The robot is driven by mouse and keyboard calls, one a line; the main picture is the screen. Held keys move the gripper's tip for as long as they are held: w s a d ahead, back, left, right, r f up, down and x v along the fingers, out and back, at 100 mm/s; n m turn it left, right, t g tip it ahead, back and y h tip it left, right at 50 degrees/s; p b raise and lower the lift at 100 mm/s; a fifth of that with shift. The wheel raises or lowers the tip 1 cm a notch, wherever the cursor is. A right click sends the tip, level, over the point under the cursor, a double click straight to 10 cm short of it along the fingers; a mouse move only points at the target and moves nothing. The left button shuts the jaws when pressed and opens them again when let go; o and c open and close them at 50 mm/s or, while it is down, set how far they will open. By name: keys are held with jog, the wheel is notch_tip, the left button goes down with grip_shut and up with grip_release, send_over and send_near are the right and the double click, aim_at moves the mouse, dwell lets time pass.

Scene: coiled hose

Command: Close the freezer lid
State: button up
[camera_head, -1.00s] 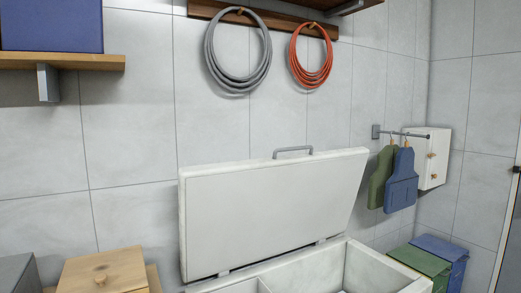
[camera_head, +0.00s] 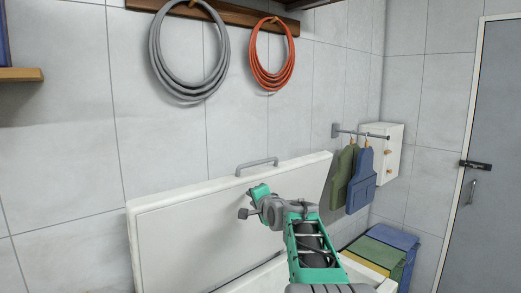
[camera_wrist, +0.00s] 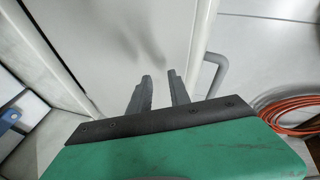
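The white freezer lid (camera_head: 190,232) stands raised, tilted back towards the tiled wall. Its grey bar handle (camera_head: 257,163) is on the top edge. The white freezer body (camera_head: 372,275) shows below, partly hidden by my arm. My gripper (camera_head: 252,192) is in front of the lid's inner face, a little below the handle. In the wrist view, my gripper (camera_wrist: 160,80) has its two dark fingers apart with nothing between them. They point at the pale lid panel (camera_wrist: 115,40), and the handle (camera_wrist: 215,72) lies to their right, outside the fingers. Contact with the lid cannot be told.
A grey hose (camera_head: 188,90) and an orange hose (camera_head: 273,80) hang on the wall above. Green (camera_head: 343,177) and blue (camera_head: 361,182) aprons hang right of the lid, by a small white cabinet (camera_head: 392,150). Green and blue boxes (camera_head: 402,240) stand at the freezer's right. A grey door (camera_head: 480,150) is farther right.

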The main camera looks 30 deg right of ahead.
aim_at(261, 163)
jog(key=w+d+r+m+t+h, duration=0.1)
jog(key=d+r+m+t, duration=0.25)
jog(key=d+r, duration=0.4)
jog(key=shift+g, duration=0.35)
jog(key=w+p, duration=0.1)
jog(key=w, duration=0.1)
jog(key=w+r+p, duration=0.1)
jog(key=w, duration=0.1)
jog(key=w+p, duration=0.1)
jog(key=w, duration=0.1)
jog(key=shift+w+d+r+p, duration=0.15)
jog(key=shift+w+r+p, duration=0.1)
jog(key=shift+r+p, duration=0.1)
jog(key=shift+w+d, duration=0.1)
jog(key=shift+w, duration=0.25)
jog(key=shift+c, duration=0.5)
grip_shut()
